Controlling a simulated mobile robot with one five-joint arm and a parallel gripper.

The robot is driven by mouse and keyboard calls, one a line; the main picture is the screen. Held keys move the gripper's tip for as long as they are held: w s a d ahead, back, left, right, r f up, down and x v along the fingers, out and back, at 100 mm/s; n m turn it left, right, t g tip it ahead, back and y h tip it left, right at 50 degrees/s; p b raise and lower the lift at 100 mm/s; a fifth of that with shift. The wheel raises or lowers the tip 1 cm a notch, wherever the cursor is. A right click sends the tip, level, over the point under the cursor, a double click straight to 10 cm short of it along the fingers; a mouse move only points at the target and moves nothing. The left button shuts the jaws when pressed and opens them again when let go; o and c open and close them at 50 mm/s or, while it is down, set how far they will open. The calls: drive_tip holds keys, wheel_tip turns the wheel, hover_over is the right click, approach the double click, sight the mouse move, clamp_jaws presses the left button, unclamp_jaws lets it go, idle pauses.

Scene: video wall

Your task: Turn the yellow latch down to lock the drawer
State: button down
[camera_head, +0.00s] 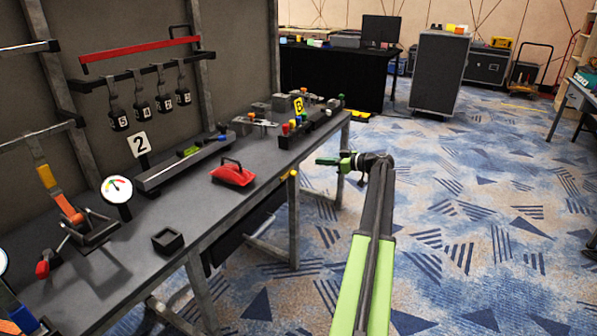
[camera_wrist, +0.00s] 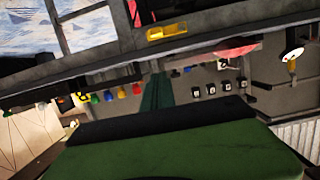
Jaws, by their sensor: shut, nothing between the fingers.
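The yellow latch (camera_head: 292,174) is a small piece on the front edge of the workbench. In the wrist view the latch (camera_wrist: 168,31) lies lengthwise along the dark edge, not hanging across it. The dark drawer (camera_head: 243,228) is under the bench top, to the left of and below the latch; how far it is pushed in is hard to tell. My gripper (camera_head: 321,160) is shut and empty. It points left toward the bench from the right, apart from the latch. In the wrist view its narrow dark green fingers (camera_wrist: 158,91) are together, pointing toward the bench.
Coloured knobs (camera_head: 292,125) stand at the far end. The carpeted floor right of the bench is clear.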

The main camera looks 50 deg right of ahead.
drive_tip(key=w+a+f+b, duration=0.2)
drive_tip(key=w+f+b, duration=0.4)
drive_tip(key=w, duration=0.3)
drive_tip(key=shift+w+a+f, duration=0.3)
drive_tip(key=shift+w+a+b, duration=0.15)
drive_tip(key=shift+b, duration=0.15)
